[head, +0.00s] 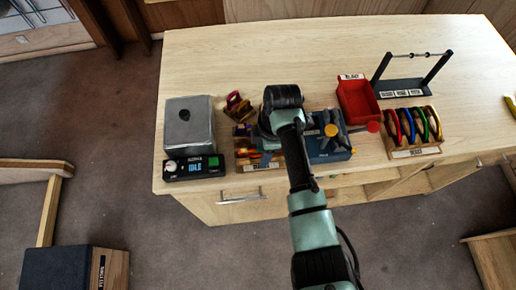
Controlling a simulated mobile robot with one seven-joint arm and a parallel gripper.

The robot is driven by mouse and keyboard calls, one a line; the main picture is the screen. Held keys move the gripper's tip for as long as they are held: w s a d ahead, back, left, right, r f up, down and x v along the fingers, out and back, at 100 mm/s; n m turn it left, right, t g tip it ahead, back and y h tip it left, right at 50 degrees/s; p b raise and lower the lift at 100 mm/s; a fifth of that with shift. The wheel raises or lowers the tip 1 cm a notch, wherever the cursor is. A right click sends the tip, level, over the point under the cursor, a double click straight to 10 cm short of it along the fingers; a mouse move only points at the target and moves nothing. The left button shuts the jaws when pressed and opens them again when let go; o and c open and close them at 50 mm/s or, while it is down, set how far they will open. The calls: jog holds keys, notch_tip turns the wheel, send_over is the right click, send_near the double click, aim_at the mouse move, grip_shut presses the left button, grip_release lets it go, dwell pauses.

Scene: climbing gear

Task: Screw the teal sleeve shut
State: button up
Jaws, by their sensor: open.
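I cannot make out a teal sleeve in the head view. My arm reaches over the front of the wooden table, and its wrist covers the middle of the gear there. My gripper's fingers are hidden beneath the wrist, so I cannot see what they are near. Left of the wrist, a wooden tray (243,152) holds small red, orange and purple pieces. A red and purple piece of gear (238,105) lies behind it. Right of the wrist, a dark blue holder (342,155) carries grey pieces and a yellow round end (331,130).
A grey box (189,122) stands at the left behind a control panel (195,167). A red bin (357,101), a rack of coloured carabiners (413,152) and a dark stand with a bar (411,85) are at the right. The back of the table (250,58) is clear.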

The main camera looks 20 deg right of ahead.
jog(key=shift+s+p, duration=0.35)
jog(key=shift+a+r, duration=0.1)
jog(key=shift+r+p, duration=1.3)
jog(key=shift+f, duration=0.1)
jog(key=shift+w+b, duration=0.5)
jog(key=shift+b, duration=0.05)
jog(key=shift+w+d, duration=0.2)
jog(key=shift+w, duration=0.05)
jog(key=shift+f+b, duration=1.15)
jog(key=shift+f, duration=0.25)
jog(key=shift+r, duration=0.1)
